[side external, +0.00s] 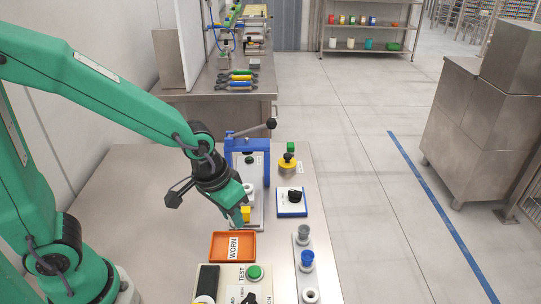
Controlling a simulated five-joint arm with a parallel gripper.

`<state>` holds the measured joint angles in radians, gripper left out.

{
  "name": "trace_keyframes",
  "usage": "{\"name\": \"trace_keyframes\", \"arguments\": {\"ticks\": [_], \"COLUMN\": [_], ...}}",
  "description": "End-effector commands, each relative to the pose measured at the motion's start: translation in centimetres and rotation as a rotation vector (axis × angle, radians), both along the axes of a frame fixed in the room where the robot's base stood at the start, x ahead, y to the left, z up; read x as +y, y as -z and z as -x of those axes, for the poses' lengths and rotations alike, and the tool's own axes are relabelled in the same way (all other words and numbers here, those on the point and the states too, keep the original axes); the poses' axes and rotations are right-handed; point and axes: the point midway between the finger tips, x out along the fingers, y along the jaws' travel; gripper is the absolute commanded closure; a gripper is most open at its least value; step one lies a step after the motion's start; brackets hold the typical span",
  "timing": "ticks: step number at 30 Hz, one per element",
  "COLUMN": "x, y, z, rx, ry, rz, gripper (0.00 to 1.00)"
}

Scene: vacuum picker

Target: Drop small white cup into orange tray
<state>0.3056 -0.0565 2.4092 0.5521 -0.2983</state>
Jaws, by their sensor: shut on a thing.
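My gripper (240,208) is at the front left of the blue frame, above the bench and beyond the orange tray. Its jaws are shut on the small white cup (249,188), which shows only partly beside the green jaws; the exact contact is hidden. A yellow block (246,214) shows right by the jaw tips. The orange tray (216,257), marked WORN, lies flat on the bench, nearer the camera than my gripper. No cup is seen in it.
The blue frame (266,165) with a black-knobbed lever stands behind my gripper. A rack (297,273) at right holds a grey cup (304,232), a blue cup (307,258) and a white ring (310,295). A control panel with a green TEST button (254,272) is in front. Bench left of the tray is clear.

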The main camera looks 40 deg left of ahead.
Motion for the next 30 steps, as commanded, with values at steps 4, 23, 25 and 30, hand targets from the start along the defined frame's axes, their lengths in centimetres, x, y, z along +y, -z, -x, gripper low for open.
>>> {"name": "trace_keyframes", "arguments": {"ticks": [4, 23, 25, 30], "x": [0.0, 0.0, 0.0, 0.0], "y": [1.3, 4.6, 4.6, 4.6], "z": [0.1, 0.0, 0.0, 0.0], "rx": [0.004, 0.0, 0.0, 0.0], "ry": [0.0, 0.0, 0.0, 0.0], "rz": [-0.001, 0.0, 0.0, 0.0], "gripper": [1.0, 1.0, 1.0, 0.62]}}
